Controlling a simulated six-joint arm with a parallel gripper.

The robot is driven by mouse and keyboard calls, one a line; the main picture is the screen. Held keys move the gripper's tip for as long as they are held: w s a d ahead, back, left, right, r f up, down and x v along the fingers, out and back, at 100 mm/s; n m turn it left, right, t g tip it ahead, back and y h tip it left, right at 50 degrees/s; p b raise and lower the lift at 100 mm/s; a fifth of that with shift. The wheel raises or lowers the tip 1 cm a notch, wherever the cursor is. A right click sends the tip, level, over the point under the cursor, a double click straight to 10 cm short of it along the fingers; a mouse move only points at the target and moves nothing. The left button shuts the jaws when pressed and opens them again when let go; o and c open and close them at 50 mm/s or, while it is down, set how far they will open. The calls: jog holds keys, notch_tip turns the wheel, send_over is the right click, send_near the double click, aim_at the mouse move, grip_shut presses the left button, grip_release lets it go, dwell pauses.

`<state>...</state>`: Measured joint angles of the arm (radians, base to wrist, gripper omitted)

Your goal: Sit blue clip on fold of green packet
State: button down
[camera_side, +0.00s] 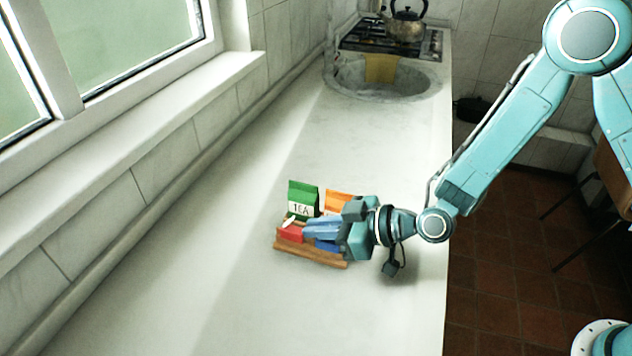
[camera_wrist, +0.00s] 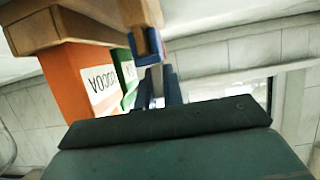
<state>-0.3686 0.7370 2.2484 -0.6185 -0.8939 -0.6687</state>
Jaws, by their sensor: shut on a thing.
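The green packet (camera_side: 303,198), marked TEA, stands upright at the back of a wooden tray (camera_side: 310,257). In the wrist view the green packet (camera_wrist: 126,72) is partly behind an orange packet. My gripper (camera_side: 308,229) reaches in level from the right, low over the tray and in front of the packets. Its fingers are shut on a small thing. A dark blue piece (camera_wrist: 148,47), seemingly the blue clip, shows at the fingertips in the wrist view. In the side view the fingers largely hide the clip. I see it apart from the green packet's top fold.
An orange packet (camera_side: 338,201), labelled COCOA in the wrist view, stands right of the green one. A red item (camera_side: 290,233) and a blue item (camera_side: 327,246) are at the tray's front. The counter around is clear; a sink (camera_side: 382,80) lies far behind.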

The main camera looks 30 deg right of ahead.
jog(key=shift+r, duration=0.2)
notch_tip(320, 180, up, 20)
jog(key=shift+f, duration=0.15)
dwell(0.7)
jog(key=shift+w+f, duration=0.1)
dwell(0.5)
jog(key=w+f, duration=0.2)
jog(key=w, duration=0.1)
jog(key=w+f, duration=0.2)
jog(key=w, duration=0.1)
jog(key=w+f, duration=0.2)
jog(key=w, duration=0.1)
jog(key=shift+w+a+f, duration=0.25)
jog(key=shift+f, duration=0.2)
jog(key=shift+f, duration=1.95)
jog(key=shift+f, duration=1.35)
dwell(0.8)
